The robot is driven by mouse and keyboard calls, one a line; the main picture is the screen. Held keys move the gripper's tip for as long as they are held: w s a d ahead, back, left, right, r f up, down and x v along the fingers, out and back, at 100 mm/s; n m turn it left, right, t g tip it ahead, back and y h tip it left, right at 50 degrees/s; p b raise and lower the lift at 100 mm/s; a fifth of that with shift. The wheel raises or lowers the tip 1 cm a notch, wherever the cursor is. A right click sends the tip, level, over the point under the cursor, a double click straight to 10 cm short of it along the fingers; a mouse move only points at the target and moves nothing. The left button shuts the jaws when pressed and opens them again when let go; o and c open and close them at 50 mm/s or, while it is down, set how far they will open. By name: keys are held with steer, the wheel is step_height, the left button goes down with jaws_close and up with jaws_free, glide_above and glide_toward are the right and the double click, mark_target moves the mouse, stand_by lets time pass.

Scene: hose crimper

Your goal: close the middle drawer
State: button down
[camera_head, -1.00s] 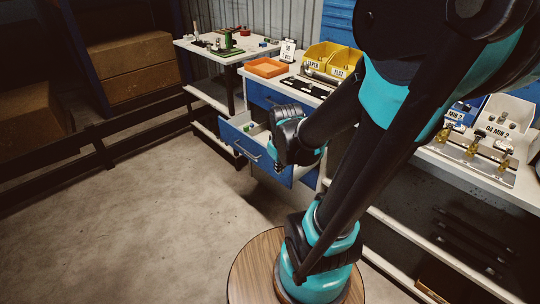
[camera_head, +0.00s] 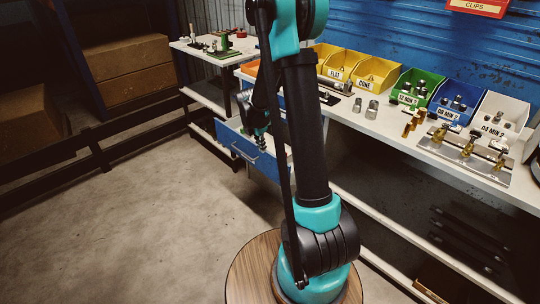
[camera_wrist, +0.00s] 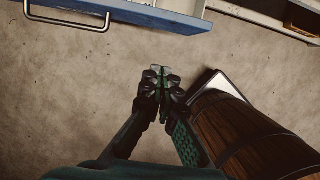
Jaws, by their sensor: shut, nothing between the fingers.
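The blue middle drawer (camera_head: 232,139) stands pulled out below the worktop, its pale bar handle (camera_head: 245,152) on its front. In the wrist view the drawer's blue front (camera_wrist: 165,14) and its handle (camera_wrist: 68,27) lie along the top edge. My gripper (camera_wrist: 157,70) is shut and empty, pointing at the drawer front with bare floor showing between them. In the head view my gripper (camera_head: 262,141) overlaps the drawer and my arm hides the drawer's right part, so contact cannot be judged there.
The worktop above carries yellow bins (camera_head: 374,70), a green bin (camera_head: 414,88), a blue bin (camera_head: 456,100) and a metal fixture (camera_head: 466,150). A side table (camera_head: 215,50) stands at the back left. The floor (camera_head: 130,220) in front of the drawer is clear.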

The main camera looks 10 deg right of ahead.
mark_target(273, 157)
steer(key=shift+w+d+f, duration=0.55)
steer(key=shift+d+f, duration=0.35)
steer(key=shift+f, duration=0.7)
steer(key=shift+w+d+f, duration=0.5)
steer(key=shift+d+f, duration=0.45)
steer(key=shift+f, duration=0.6)
steer(key=shift+w+d+f, duration=0.55)
steer(key=shift+d+f, duration=0.35)
steer(key=shift+f, duration=0.7)
steer(key=w+d, duration=0.7)
steer(key=d, duration=0.5)
steer(key=shift+d, duration=0.25)
